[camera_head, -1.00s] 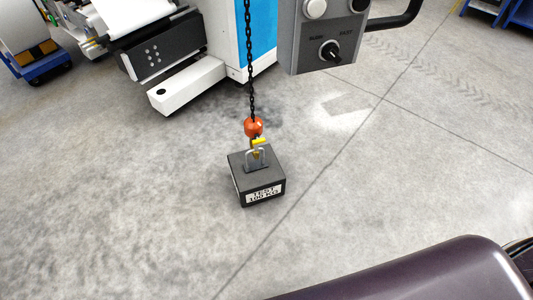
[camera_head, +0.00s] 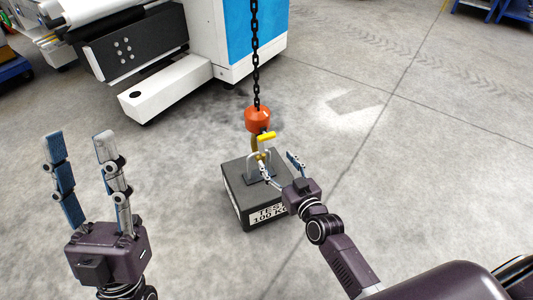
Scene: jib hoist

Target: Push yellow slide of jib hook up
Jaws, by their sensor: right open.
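The jib hook (camera_head: 257,121) hangs on a black chain (camera_head: 255,50), with an orange body at its top. Its yellow slide (camera_head: 266,136) sticks out to the right just below the orange body. The hook's lower part reaches the metal shackle on the dark test weight (camera_head: 240,197); whether it is hooked through I cannot tell. My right gripper (camera_head: 278,162) is open, its fingers in front of the weight and just below the yellow slide; contact is unclear. My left gripper (camera_head: 80,145) is open and empty, fingers upward, well to the left of the weight.
A white and blue machine (camera_head: 215,45) with a low white foot (camera_head: 165,93) stands behind the weight. A blue rack (camera_head: 490,8) is at the far right. The concrete floor (camera_head: 430,170) around the weight is clear.

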